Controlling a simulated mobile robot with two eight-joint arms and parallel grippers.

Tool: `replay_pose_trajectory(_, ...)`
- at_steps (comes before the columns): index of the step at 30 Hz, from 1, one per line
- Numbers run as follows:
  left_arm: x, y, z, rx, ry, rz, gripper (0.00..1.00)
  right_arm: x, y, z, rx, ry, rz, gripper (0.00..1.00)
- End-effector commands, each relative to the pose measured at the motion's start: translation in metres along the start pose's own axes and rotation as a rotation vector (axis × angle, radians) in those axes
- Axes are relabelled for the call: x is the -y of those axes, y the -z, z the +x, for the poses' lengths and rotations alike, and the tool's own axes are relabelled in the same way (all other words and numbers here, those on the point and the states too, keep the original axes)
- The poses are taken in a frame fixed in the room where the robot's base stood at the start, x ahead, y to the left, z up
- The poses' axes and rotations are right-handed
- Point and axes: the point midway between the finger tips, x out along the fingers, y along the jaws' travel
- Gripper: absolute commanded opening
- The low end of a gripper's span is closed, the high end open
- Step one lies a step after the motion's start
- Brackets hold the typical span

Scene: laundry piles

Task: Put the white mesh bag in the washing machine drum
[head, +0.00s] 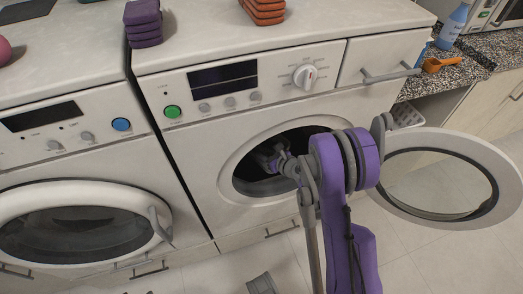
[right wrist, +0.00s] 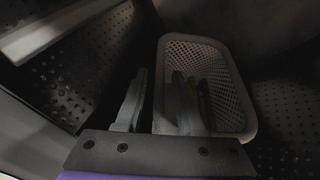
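The white mesh bag (right wrist: 231,80) shows in the right wrist view as an open, basket-like shape with a pale rim. It is inside the dark, perforated washing machine drum (right wrist: 75,75). My right gripper (right wrist: 158,88) has its fingers apart, one on each side of the bag's left wall; I see no clear grip on it. In the head view my right gripper (head: 268,158) reaches through the round opening into the drum (head: 248,184), and its fingertips are lost in the dark. The bag cannot be made out there. My left gripper is not clearly visible.
The round door (head: 503,180) stands open to the right, close to my right arm. A second washer with a shut door (head: 12,212) is at the left. Folded purple cloths (head: 143,22) and orange cloths (head: 264,10) lie on top. Tiled floor is below.

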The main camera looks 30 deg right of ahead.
Motion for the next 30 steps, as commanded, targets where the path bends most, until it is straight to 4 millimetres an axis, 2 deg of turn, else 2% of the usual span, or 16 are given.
replay_pose_trajectory(5,0.0,0.002,-0.005,-0.002,0.0,0.0,0.43,0.0,-0.004,-0.003,0.0,0.0,0.0,0.38)
replay_pose_trajectory(7,0.0,0.002,-0.004,-0.002,0.0,0.0,0.43,0.001,-0.003,-0.013,0.0,0.002,0.0,0.38)
replay_pose_trajectory(18,0.0,0.004,-0.011,-0.004,0.0,0.0,0.43,0.001,-0.003,-0.09,0.0,0.003,0.001,0.38)
replay_pose_trajectory(21,0.0,0.004,-0.013,-0.005,0.0,0.0,0.43,0.001,-0.003,-0.105,0.0,0.002,0.001,0.38)
replay_pose_trajectory(26,0.0,0.004,-0.014,-0.005,0.0,0.0,0.43,-0.001,-0.003,-0.119,-0.002,-0.002,-0.008,0.38)
replay_pose_trajectory(29,0.0,0.005,-0.014,-0.005,0.0,0.0,0.43,-0.012,-0.006,-0.12,-0.028,-0.026,-0.09,0.38)
replay_pose_trajectory(30,0.0,0.005,-0.014,-0.005,0.0,0.0,0.43,-0.021,-0.009,-0.12,-0.049,-0.046,-0.159,0.38)
